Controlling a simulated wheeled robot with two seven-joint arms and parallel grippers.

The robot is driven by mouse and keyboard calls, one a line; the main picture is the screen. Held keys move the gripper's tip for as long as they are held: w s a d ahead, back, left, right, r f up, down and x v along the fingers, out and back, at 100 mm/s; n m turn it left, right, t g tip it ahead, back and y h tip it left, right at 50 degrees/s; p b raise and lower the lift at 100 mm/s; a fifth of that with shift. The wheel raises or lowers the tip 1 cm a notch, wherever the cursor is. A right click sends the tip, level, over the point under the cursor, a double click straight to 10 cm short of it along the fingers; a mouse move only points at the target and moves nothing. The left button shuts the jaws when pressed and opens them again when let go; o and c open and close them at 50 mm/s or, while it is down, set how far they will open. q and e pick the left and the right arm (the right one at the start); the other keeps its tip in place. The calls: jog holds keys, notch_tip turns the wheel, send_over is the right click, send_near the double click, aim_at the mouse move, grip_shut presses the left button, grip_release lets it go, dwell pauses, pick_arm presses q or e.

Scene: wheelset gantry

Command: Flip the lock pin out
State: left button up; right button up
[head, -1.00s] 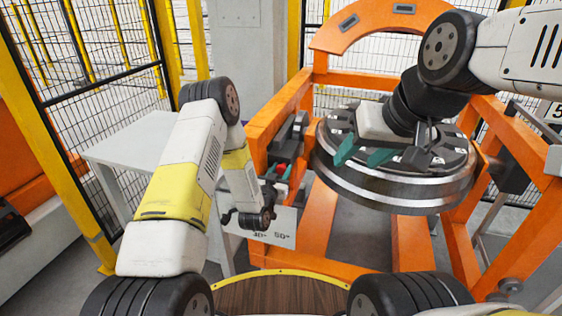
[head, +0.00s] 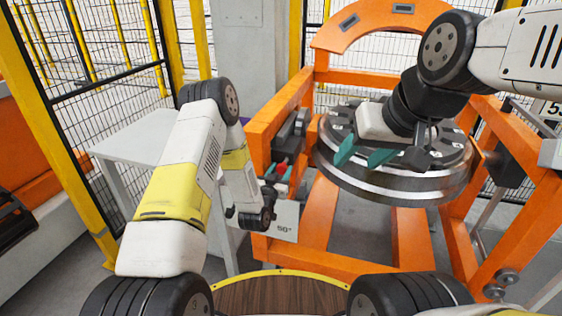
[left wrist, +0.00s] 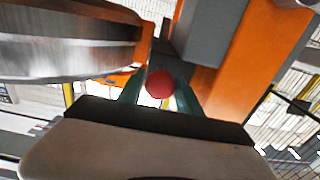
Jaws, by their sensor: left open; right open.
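The lock pin's red ball knob (head: 281,168) shows at the inner side of the gantry's left post. In the left wrist view the red knob (left wrist: 160,85) sits between the two teal fingers of my left gripper (left wrist: 160,97). The fingers are open, one on each side of it, and I cannot tell whether they touch it. In the head view my left gripper (head: 277,174) is small and partly hidden by my arm. The pin's shaft is hidden. My right gripper (head: 363,156) is open and empty over the round metal wheel disc (head: 390,186).
The orange gantry frame (head: 325,216) surrounds the disc. A plate with angle marks (head: 286,222) is on its left side, partly covered by my left arm. A grey table (head: 140,138) stands at the left, in front of the mesh fence (head: 108,90).

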pick_arm(q)
jog(key=shift+o, duration=1.3)
jog(key=shift+s, duration=0.15)
jog(key=v, duration=0.7)
jog(key=shift+s, duration=0.25)
jog(key=shift+a, duration=0.15)
